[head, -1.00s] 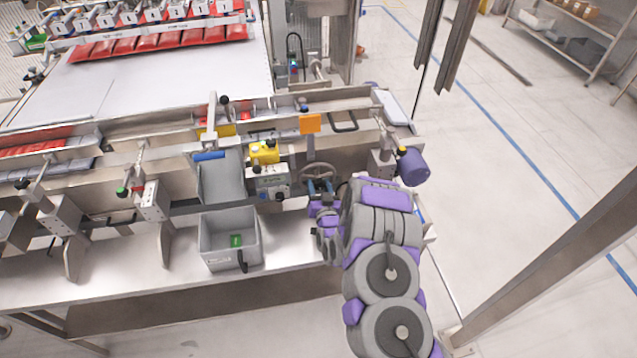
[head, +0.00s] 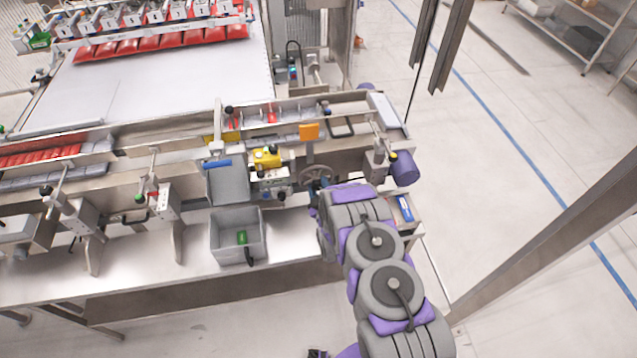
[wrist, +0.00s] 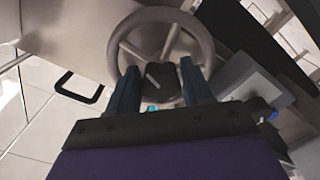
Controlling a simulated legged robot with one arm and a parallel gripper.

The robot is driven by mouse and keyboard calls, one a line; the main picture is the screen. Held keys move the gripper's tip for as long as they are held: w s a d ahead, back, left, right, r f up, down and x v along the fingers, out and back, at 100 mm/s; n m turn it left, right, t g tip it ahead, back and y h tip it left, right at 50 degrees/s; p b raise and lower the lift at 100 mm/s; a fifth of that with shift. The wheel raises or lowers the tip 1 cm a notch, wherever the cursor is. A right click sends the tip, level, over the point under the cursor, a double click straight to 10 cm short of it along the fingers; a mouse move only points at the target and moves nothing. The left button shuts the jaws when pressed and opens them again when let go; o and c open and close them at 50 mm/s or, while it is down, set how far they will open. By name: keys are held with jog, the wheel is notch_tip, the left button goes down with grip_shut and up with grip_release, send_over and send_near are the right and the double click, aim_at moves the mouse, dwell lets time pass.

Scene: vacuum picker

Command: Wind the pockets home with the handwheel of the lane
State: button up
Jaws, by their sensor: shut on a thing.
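The grey handwheel (head: 314,173) is on the front of the machine, right of the yellow switch box, and is partly covered by my arm. In the wrist view its round rim and spokes (wrist: 204,33) fill the upper middle, with a dark knob-like part (wrist: 161,76) at its centre. My gripper (wrist: 160,77) reaches over the wheel, its two blue fingers on either side of that dark part. It is shut on the handwheel; the exact contact is hard to see. In the head view my gripper (head: 318,186) is mostly hidden by my wrist.
A yellow switch box (head: 266,156) and a tilted grey chute (head: 229,183) are left of the wheel. A grey bin (head: 224,242) holding a green item stands below. An orange plate (head: 309,131) rises behind the wheel, and a purple cylinder (head: 403,169) sits to the right.

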jog(key=n+p, duration=0.1)
jog(key=n, duration=0.6)
jog(key=shift+n, duration=0.3)
jog(key=n, duration=0.3)
jog(key=shift+s+n+b, duration=0.1)
jog(key=shift+n+b, duration=0.2)
jog(key=n, duration=0.1)
jog(key=n+b, duration=0.1)
jog(key=n, duration=0.1)
jog(key=shift+f+n+b, duration=0.2)
jog(key=shift+n+b, duration=0.1)
jog(key=shift+c, duration=0.2)
jog(key=shift+n+b, duration=0.75)
jog(key=shift+n, duration=0.15)
jog(key=n+b, duration=0.2)
jog(key=b, duration=0.1)
jog(key=shift+a+n, duration=0.1)
jog(key=shift+n, duration=0.2)
jog(key=n+b, duration=0.3)
jog(key=b, duration=0.1)
jog(key=shift+r, duration=0.1)
jog(key=shift+r+n+b, duration=0.15)
jog(key=shift+n+b, duration=0.15)
jog(key=shift+b, duration=0.05)
jog(key=shift+r, duration=0.1)
